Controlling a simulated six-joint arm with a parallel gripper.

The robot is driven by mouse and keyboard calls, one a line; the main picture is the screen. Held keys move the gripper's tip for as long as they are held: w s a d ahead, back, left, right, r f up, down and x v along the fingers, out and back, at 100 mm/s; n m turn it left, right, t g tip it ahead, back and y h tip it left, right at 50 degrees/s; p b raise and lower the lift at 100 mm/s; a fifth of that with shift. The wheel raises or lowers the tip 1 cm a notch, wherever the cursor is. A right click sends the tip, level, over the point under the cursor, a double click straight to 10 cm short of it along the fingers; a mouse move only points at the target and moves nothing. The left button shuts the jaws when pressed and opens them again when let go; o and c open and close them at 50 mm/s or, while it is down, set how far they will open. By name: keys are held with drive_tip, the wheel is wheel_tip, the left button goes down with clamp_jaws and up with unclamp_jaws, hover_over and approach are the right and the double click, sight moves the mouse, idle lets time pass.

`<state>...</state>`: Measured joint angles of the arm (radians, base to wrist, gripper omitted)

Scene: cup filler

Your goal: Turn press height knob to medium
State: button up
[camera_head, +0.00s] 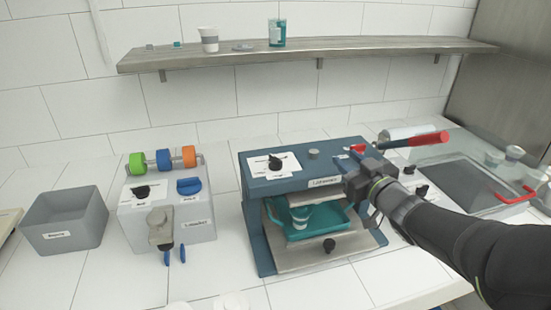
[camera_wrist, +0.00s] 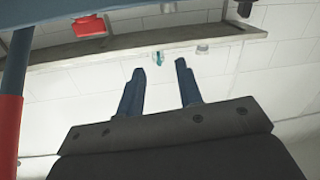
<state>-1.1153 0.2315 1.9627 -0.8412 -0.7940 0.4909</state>
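The blue press (camera_head: 255,225) stands in the middle of the counter. A black knob (camera_head: 275,163) sits on a white dial plate on its top left, and its markings are too small to read. Another black knob (camera_head: 329,245) is low on the press front. I cannot tell from the labels which one sets press height. My gripper (camera_head: 350,156) is at the press's top right, to the right of the top knob and apart from it. In the wrist view, its two blue fingers (camera_wrist: 159,72) are spread with nothing between them.
A grey machine (camera_head: 190,215) and a grey bin (camera_head: 65,220) stand left. A shelf (camera_head: 350,46) runs above.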

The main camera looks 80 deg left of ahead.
sight(282, 162)
drive_tip(key=s+d+f+n+g+h, duration=0.1)
drive_tip(key=s+d+f+n+g, duration=0.15)
drive_tip(key=s+d+g, duration=0.4)
drive_tip(key=shift+m+t, duration=0.45)
drive_tip(key=shift+t, duration=0.2)
drive_tip(key=x, duration=1.2)
drive_tip(key=s+f+x, duration=0.1)
drive_tip(key=x, duration=0.6)
drive_tip(key=shift+d+f, duration=0.1)
clamp_jaws()
